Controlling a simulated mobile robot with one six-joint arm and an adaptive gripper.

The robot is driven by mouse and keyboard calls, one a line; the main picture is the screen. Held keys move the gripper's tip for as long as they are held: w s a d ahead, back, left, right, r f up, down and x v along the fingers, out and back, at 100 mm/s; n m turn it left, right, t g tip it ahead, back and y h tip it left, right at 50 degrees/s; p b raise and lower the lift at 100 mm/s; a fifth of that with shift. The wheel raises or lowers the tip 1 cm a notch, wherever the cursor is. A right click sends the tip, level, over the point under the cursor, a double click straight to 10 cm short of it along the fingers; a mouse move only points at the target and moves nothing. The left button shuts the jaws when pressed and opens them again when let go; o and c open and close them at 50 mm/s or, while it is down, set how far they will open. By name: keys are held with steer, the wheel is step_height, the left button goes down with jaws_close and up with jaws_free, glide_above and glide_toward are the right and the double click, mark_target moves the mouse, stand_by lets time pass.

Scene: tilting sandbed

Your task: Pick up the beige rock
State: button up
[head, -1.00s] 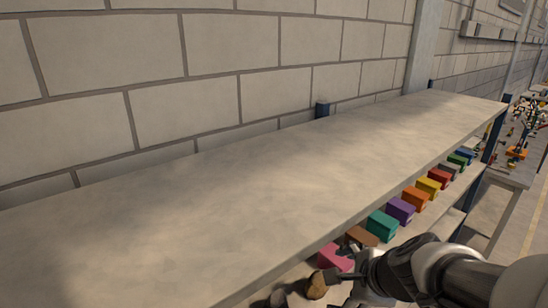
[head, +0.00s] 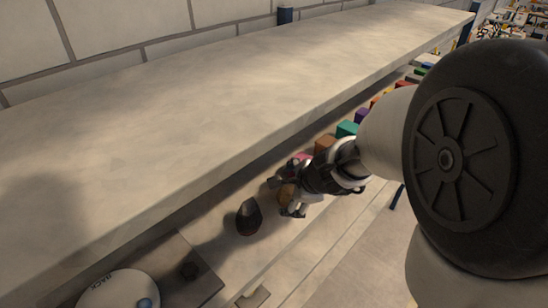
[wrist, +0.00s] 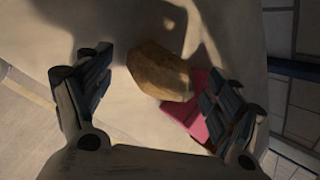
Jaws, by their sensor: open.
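The beige rock (wrist: 160,70), rounded and tan-brown, lies on the pale lower shelf. In the wrist view it sits just ahead of and between the two open fingers of my gripper (wrist: 153,78), closer to the right finger. I see no finger clearly closed on it. In the head view the rock (head: 286,194) is partly hidden by my gripper (head: 289,196), whose fingers are spread on either side of it. The exact gap to the rock is hard to judge.
A pink block (wrist: 190,117) lies close beside the rock, partly behind the right finger. A dark rock (head: 249,217) stands to the left. Coloured blocks such as the teal one (head: 347,129) line the lower shelf to the right. The upper shelf (head: 190,120) overhangs behind.

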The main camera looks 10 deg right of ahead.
steer(key=shift+w+f, duration=0.15)
steer(key=shift+f, duration=0.05)
steer(key=shift+r, duration=0.1)
steer(key=shift+c, duration=0.4)
steer(key=c, duration=1.5)
